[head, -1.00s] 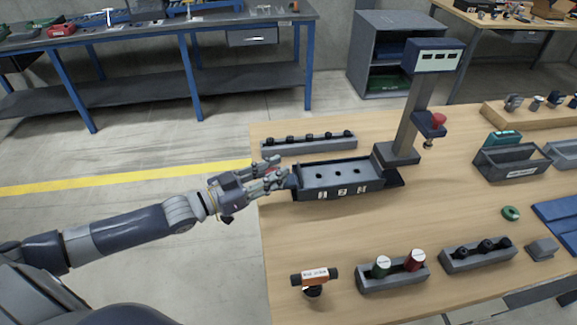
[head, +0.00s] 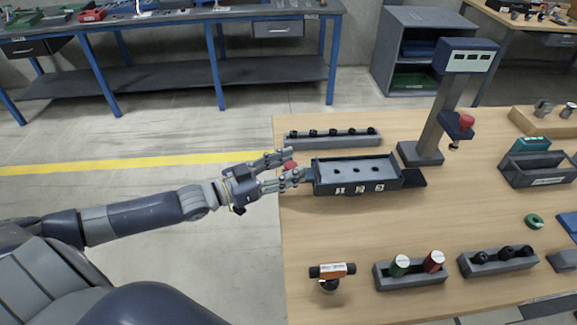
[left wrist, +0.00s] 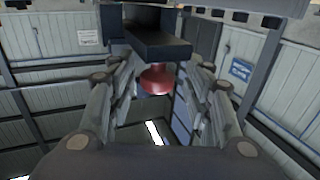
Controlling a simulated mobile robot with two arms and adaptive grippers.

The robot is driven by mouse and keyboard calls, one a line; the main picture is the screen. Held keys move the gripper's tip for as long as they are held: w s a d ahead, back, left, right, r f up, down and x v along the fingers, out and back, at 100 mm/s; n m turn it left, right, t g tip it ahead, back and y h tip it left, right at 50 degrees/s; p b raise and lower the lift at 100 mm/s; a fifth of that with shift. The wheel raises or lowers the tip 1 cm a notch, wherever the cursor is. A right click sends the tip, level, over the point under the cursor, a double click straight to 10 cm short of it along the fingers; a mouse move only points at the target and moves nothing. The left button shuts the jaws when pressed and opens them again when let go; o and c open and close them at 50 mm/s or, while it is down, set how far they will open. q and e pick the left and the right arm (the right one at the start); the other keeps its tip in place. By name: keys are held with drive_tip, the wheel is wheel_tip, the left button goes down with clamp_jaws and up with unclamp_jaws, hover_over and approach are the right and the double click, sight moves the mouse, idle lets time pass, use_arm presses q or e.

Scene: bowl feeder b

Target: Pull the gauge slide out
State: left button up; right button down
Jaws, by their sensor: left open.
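The dark gauge block (head: 358,188), with three numbered tags on its front and three holes on top, sits on the wooden table. A red knob (head: 290,166) shows at its left end, partly hidden by my fingers. In the left wrist view the red knob (left wrist: 157,79) hangs on the end of a dark bar, which looks like the slide (left wrist: 150,45). My left gripper (head: 297,165) is open, its fingers on either side of the knob, with no clear grip on it. Whether a finger touches it cannot be told. My right gripper is not in view.
A grey rack of dark pegs (head: 333,138) lies behind the block. A column stand (head: 436,130) with a red knob rises at its right. Holders with green and red plugs (head: 410,279) stand in front. Floor left of the table edge is clear.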

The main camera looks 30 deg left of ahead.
use_arm(q)
drive_tip(key=shift+d, duration=0.1)
drive_tip(key=v, duration=1.2)
idle(0.4)
idle(0.5)
